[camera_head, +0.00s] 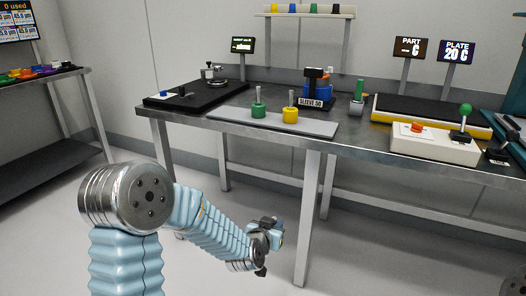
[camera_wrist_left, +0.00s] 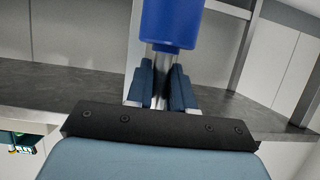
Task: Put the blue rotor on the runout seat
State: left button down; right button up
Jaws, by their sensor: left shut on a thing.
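The blue rotor (camera_wrist_left: 172,25) shows in the left wrist view as a blue cylinder on a bright metal shaft, cut off by the top edge. My left gripper (camera_wrist_left: 164,88) is shut on that shaft, with one finger on each side. In the head view my left gripper (camera_head: 268,234) hangs in front of the bench, below the tabletop; I cannot make out the rotor there. A black plate (camera_head: 215,95) with a small gauge-like fixture (camera_head: 212,74) lies at the bench's left end. It may hold the runout seat, but the labels are too small to tell. My right gripper is not in view.
A white box (camera_head: 434,144) with a green-knobbed lever is at right. A bench leg (camera_head: 308,215) stands near my left gripper.

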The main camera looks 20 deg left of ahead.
aim_at(217, 83)
jog(key=j+z, duration=0.6)
jog(key=z, duration=0.15)
jog(key=j, duration=0.45)
jog(key=k+j+z, duration=0.15)
jog(key=j, duration=0.7)
jog(key=k+j+z, duration=0.15)
jog(key=j, duration=0.25)
jog(key=k+j, duration=0.1)
jog(key=j, duration=0.35)
jog(key=k+j+z, duration=0.15)
jog(key=j, duration=0.25)
jog(key=i, duration=0.05)
